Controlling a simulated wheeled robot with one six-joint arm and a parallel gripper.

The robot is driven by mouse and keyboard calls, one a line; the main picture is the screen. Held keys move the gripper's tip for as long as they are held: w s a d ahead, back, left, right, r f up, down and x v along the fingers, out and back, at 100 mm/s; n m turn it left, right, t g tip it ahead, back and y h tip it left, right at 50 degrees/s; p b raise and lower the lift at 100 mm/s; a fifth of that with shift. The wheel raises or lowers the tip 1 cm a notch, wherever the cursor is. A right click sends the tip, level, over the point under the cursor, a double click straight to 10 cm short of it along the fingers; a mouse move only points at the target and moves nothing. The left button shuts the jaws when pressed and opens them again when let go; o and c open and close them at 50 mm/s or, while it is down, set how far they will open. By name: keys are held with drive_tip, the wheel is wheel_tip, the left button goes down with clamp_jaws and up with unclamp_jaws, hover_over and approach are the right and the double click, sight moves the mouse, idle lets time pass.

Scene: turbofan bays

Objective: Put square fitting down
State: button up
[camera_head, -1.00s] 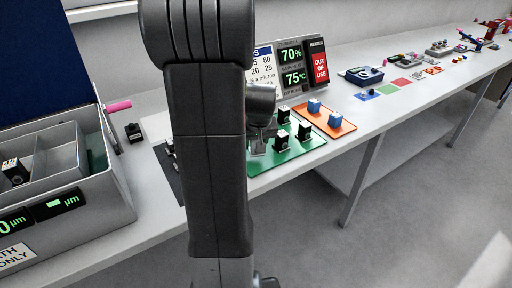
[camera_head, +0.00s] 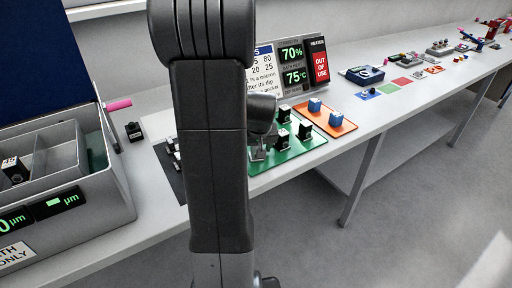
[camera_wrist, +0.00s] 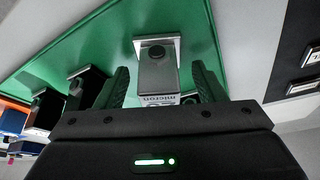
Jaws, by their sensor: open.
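The square fitting (camera_wrist: 157,68) is a grey metal block with a dark round top and a label at its near edge. It stands on the green mat (camera_wrist: 205,25) in the wrist view. My gripper (camera_wrist: 162,85) is open, with one dark finger on each side of the fitting and a visible gap at each side. In the head view the green mat (camera_head: 285,158) shows behind my arm. My arm hides much of the gripper area there, and I cannot make out the fitting clearly.
Several black fittings with white labels (camera_head: 304,130) stand on the green mat. Blue fittings (camera_head: 314,105) stand on an orange mat (camera_head: 338,130) beyond. A grey bath box (camera_head: 95,215) is at left, and display panels (camera_head: 293,65) stand behind the mats.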

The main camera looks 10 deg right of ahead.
drive_tip(key=v, duration=1.2)
drive_tip(key=shift+r+p, duration=0.2)
drive_tip(key=shift+p, duration=0.1)
drive_tip(key=b+x, duration=0.1)
drive_tip(key=x, duration=1.1)
drive_tip(key=shift+f, duration=0.35)
wheel_tip(320, 180, up, 2)
drive_tip(key=shift+w, duration=0.1)
drive_tip(key=shift+r, duration=0.45)
